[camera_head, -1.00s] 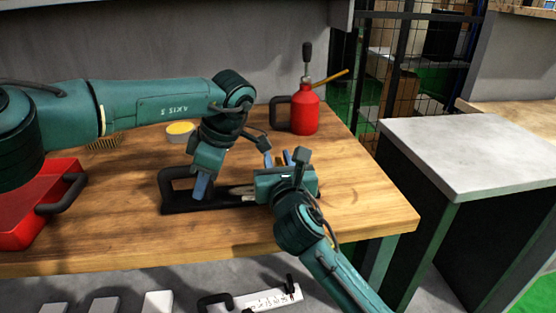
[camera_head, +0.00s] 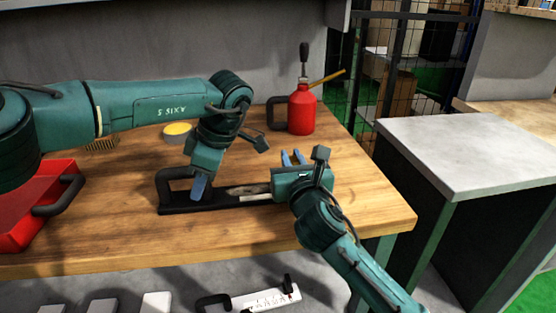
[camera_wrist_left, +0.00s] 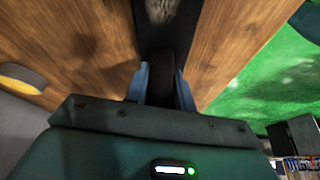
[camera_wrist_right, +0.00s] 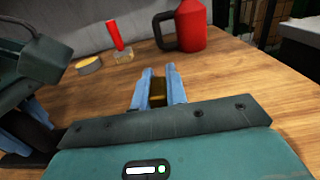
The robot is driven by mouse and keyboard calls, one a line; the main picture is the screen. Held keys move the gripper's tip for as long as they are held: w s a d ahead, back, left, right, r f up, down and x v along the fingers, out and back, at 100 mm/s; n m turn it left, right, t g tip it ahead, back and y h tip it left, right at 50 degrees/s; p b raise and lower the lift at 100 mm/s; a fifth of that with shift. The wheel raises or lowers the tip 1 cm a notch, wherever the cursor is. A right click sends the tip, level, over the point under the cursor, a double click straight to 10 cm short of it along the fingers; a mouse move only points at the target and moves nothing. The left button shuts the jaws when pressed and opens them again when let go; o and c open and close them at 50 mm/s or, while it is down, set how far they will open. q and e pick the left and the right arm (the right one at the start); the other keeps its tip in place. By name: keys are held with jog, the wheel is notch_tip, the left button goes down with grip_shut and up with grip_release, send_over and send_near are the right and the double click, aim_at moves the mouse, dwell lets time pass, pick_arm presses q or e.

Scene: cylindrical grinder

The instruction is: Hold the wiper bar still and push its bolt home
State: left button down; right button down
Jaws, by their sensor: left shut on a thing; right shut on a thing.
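The wiper bar (camera_head: 220,204) is a long black bar with a loop-shaped handle at its left end, lying on the wooden bench. My left gripper (camera_head: 199,187) is shut on the bar near that end; the left wrist view shows its blue fingers (camera_wrist_left: 162,88) on both sides of the dark bar. My right gripper (camera_head: 292,158) is over the bar's right end, its fingers towards the back of the bench. The right wrist view shows it shut on a small brass-coloured piece (camera_wrist_right: 158,94), perhaps the bolt. The right gripper's body hides the bar's right end.
A red oil can (camera_head: 302,112) and a yellow-topped tin (camera_head: 177,130) stand behind the bar. A red tray (camera_head: 40,205) is at the left. The right wrist view shows an upright red-handled item (camera_wrist_right: 115,36). The bench right of my right gripper is clear.

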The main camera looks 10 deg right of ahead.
pick_arm(q)
jog(key=shift+f, duration=0.1)
pick_arm(e)
jog(key=shift+d, duration=1.1)
pick_arm(q)
jog(key=shift+a, duration=0.1)
pick_arm(e)
jog(key=shift+w, duration=0.1)
jog(key=c, duration=1.4)
grip_release()
jog(key=shift+a, duration=0.1)
jog(key=shift+s, duration=0.3)
jog(key=s, duration=1.1)
jog(key=shift+s, duration=0.3)
